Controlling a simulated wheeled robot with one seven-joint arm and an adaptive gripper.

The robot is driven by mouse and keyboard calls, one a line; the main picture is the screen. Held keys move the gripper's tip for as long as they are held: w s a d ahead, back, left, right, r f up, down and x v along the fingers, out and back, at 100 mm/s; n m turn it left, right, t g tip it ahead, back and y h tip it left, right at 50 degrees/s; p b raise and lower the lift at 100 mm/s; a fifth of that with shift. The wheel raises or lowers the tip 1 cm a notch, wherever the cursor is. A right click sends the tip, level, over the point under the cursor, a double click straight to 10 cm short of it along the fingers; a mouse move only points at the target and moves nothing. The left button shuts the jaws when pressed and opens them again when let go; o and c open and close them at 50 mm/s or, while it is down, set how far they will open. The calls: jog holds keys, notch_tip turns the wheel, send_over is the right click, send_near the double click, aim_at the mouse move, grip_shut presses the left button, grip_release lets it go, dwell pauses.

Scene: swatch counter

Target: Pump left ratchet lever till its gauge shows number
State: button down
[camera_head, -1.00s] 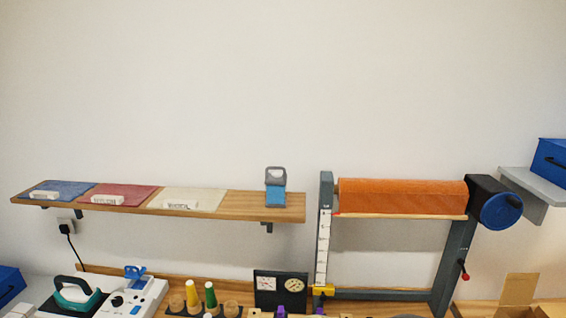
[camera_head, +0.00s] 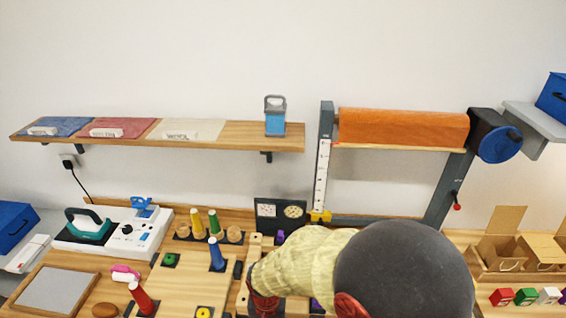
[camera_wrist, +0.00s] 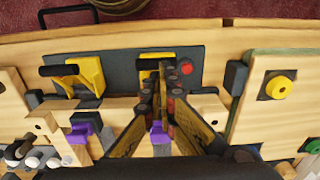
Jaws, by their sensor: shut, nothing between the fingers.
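Two yellow levers with black handles stand on a dark plate in the wrist view: one at picture left (camera_wrist: 88,72), the other at picture centre (camera_wrist: 158,56). The wrist view is turned about relative to the head view, so the centre one is the left lever. My gripper (camera_wrist: 155,90) is shut and empty, its fingertips right at this lever and partly covering it; I cannot tell whether they touch. Purple tabs (camera_wrist: 78,133) lie beyond the levers. A black gauge panel (camera_head: 280,222) with two pale dials stands at the back; its readings are too small to read.
A yellow knob (camera_wrist: 279,87) sits on a board beside the lever plate. Coloured cones (camera_head: 216,254), a white switch box (camera_head: 118,238) and a grey frame with an orange roll (camera_head: 402,128) stand around. My arm covers the counter's middle right in the head view.

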jog(key=shift+s, duration=0.2)
jog(key=shift+r, duration=0.2)
jog(key=shift+n, duration=0.5)
jog(key=r+p, duration=0.1)
jog(key=r, duration=0.1)
jog(key=r+p, duration=0.3)
jog(key=shift+s+d+r, duration=0.15)
jog(key=shift+s+r, duration=0.15)
jog(key=s+d+r+t+b, duration=0.2)
jog(key=s+d+r+b, duration=0.2)
jog(key=d, duration=0.7)
jog(key=s+d+r+t+b, duration=0.3)
jog(key=d+r+b, duration=0.5)
jog(key=d+r, duration=0.3)
jog(key=shift+s+d+r, duration=0.35)
jog(key=shift+s+r, duration=0.25)
jog(key=shift+r, duration=0.5)
